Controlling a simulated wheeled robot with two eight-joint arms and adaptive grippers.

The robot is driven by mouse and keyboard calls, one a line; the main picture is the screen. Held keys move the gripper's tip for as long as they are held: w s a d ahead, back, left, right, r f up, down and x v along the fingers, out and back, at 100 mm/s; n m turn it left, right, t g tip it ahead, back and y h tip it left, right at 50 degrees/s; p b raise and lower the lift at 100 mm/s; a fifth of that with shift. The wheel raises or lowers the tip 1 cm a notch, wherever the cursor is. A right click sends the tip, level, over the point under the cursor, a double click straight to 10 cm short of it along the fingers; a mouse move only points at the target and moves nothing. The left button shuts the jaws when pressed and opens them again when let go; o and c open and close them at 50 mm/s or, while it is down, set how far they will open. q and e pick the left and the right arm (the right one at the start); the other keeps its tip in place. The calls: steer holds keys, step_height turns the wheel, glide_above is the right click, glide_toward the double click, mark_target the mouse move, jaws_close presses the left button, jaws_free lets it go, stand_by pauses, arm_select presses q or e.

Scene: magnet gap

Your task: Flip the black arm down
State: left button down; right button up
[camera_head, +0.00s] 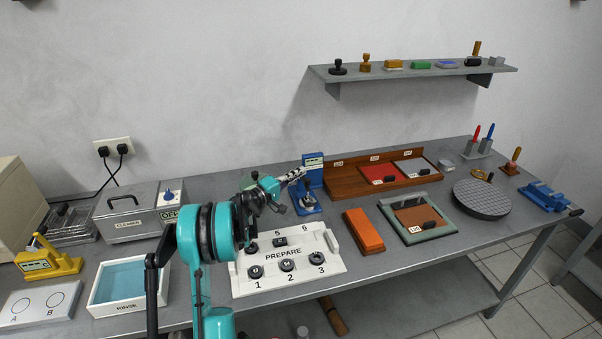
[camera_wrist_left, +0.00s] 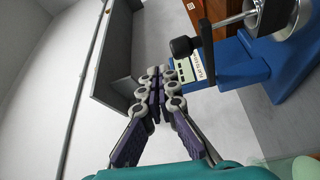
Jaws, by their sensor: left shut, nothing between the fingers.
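The blue device (camera_head: 313,168) stands at the back of the bench, left of the wooden tray; it has a dark round part low at its front (camera_head: 308,203). In the left wrist view the blue device (camera_wrist_left: 240,65) fills the upper right, with a black-ended lever (camera_wrist_left: 186,46) on a metal rod sticking out from it. My left gripper (camera_head: 298,174) is shut and empty, close in front of the blue device. In the left wrist view its fingertips (camera_wrist_left: 158,76) are together just below and left of the black end; I cannot tell whether they touch it. My right gripper is out of view.
A white PREPARE board (camera_head: 325,262) with dark round pieces lies below my left arm. An orange block (camera_head: 364,231) and a framed tray (camera_head: 437,228) lie to its right. A grey wall shelf (camera_head: 410,74) hangs above. A blue RINSE tray (camera_head: 118,306) stands left.

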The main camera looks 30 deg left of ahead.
arm_select(q)
steer(key=shift+s+d+f+m+b, duration=0.35)
steer(key=shift+f+b, duration=0.1)
steer(key=shift+f, duration=0.1)
steer(key=shift+s+d+f+m+b, duration=0.25)
steer(key=shift+f+m+b, duration=0.1)
steer(key=shift+f+b, duration=0.15)
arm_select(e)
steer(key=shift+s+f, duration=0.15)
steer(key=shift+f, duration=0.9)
arm_select(q)
steer(key=shift+d+f, duration=0.1)
